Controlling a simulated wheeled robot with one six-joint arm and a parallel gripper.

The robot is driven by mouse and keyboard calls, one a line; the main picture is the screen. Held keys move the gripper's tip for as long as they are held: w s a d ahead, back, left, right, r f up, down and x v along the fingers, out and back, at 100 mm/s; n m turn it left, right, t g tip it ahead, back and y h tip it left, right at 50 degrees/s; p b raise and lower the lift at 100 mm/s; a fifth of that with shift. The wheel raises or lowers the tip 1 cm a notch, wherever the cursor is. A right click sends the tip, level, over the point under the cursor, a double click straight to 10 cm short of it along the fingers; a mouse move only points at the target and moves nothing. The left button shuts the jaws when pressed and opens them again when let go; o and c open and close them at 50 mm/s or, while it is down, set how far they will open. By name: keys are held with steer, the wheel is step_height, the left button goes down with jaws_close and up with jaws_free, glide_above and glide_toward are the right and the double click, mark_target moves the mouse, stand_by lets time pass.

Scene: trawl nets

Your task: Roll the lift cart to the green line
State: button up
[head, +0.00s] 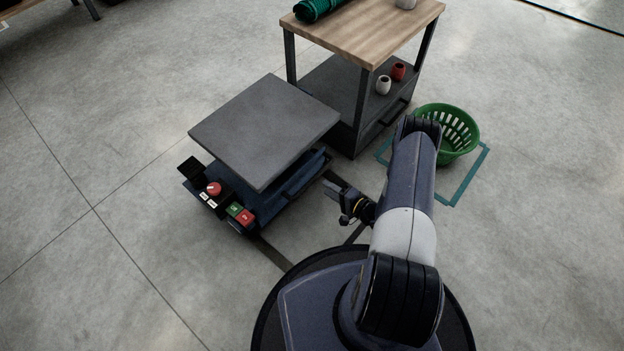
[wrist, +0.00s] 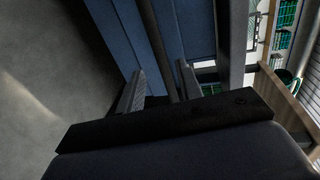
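The lift cart stands left of centre in the head view, with a flat grey top (head: 265,128), a blue lower body and a control panel with a red knob (head: 214,188). My gripper (head: 328,187) is low beside the cart's right side. In the wrist view, the two fingers (wrist: 163,85) are apart, with a dark bar (wrist: 158,42) running between them in front of the blue cart body (wrist: 105,25). Gaps show beside the bar; contact cannot be told. A teal-green line (head: 464,184) is on the floor at right, around a basket.
A wood-topped workbench (head: 350,30) with a lower shelf stands close behind the cart at right. A green basket (head: 458,150) sits inside the teal outline. Floor to the left is clear.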

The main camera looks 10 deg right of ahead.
mark_target(314, 181)
steer(key=b+x, duration=0.2)
steer(key=x, duration=0.6)
steer(key=shift+c, duration=0.3)
jaws_close()
